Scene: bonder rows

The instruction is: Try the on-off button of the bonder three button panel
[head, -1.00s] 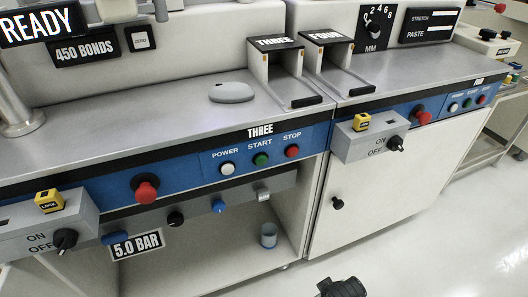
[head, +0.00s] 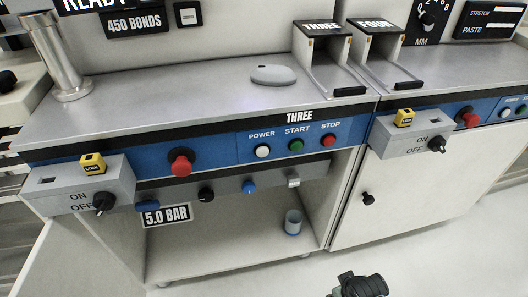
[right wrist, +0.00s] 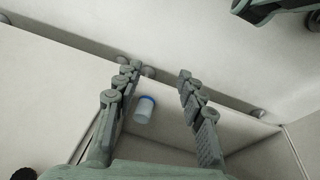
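The blue button panel (head: 290,141) under the sign THREE is on the front of the bonder in the head view. It carries a white POWER button (head: 263,151), a green START button (head: 296,146) and a red STOP button (head: 328,140). No gripper touches them. My right gripper (right wrist: 157,76) is open and empty in the right wrist view, its two fingers well apart. A dark part of my arm (head: 360,285) shows at the bottom of the head view, below and right of the panel.
A red knob (head: 181,162) and an ON/OFF lock box (head: 80,185) are left of the panel. Smaller knobs (head: 249,187) sit below. A blue-rimmed cup (head: 293,221) is on the open shelf, also in the right wrist view (right wrist: 144,109). Bonder four's lock box (head: 411,140) juts out at right.

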